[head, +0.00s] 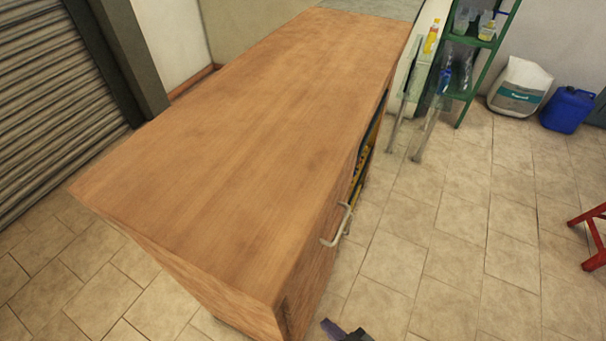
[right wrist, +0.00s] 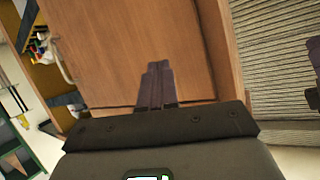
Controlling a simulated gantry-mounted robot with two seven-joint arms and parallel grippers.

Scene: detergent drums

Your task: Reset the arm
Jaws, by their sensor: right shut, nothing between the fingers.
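My right gripper (head: 343,329) shows at the bottom edge of the head view, just in front of the near end of the wooden cabinet (head: 250,130). In the right wrist view its dark fingers (right wrist: 155,82) are together, with nothing between them. They point toward the cabinet's wooden side (right wrist: 120,45); I cannot tell how far away it is. The rest of the right arm is outside the head view.
The cabinet top is bare. A metal handle (head: 337,227) juts from its right side, beside an open compartment. A green shelf (head: 470,60), a white sack (head: 519,87), a blue canister (head: 567,109) and a red stand (head: 592,235) are at the right. The tiled floor between is clear.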

